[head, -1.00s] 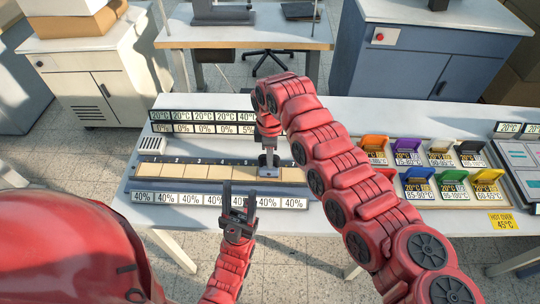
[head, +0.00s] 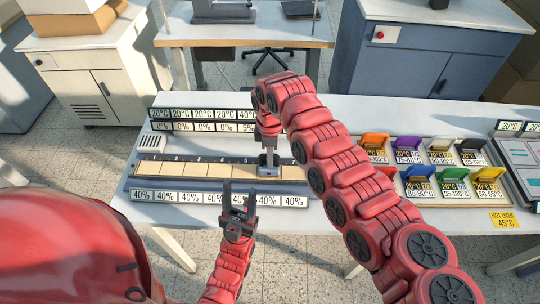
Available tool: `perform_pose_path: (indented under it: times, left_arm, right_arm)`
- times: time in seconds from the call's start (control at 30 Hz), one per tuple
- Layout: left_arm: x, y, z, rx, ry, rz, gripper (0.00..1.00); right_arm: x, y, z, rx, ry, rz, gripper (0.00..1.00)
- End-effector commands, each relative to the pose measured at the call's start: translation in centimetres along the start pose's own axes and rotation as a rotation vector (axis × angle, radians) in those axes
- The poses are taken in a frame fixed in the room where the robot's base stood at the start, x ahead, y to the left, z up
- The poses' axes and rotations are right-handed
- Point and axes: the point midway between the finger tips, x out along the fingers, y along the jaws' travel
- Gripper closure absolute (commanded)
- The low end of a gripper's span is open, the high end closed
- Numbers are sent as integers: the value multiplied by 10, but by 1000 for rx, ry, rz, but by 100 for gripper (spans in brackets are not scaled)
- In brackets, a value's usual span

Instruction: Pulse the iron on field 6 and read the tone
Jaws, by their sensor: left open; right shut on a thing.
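My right gripper (head: 268,146) is shut on the iron (head: 268,169), a grey tool held upright. The iron is over the sixth tan field from the left on the numbered strip (head: 133,172). Its lower end is at the strip, but I cannot tell whether it presses on the field. The iron hides most of that field and its number. My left gripper (head: 239,209) is open and empty, in front of the strip and above the front row of 40% labels (head: 167,197). Temperature displays (head: 203,114) and percent displays (head: 203,128) stand behind the strip, partly hidden at the right by my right arm.
Open coloured boxes with temperature labels, among them an orange one (head: 375,142) and a green one (head: 453,175), stand right of my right arm. A hot plate panel (head: 520,155) is at the right edge, with a yellow 45°C sign (head: 504,219).

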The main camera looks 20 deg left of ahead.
Motion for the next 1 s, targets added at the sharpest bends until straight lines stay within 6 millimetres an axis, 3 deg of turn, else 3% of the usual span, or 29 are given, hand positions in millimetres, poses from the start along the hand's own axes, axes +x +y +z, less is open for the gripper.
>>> perform_pose_path:
  times: [1.0]
  left_arm:
    - [-5, 0, 1, 0, 0, 0, 50]
  right_arm:
    - [0, 0, 0, 0, 0, 1, 100]
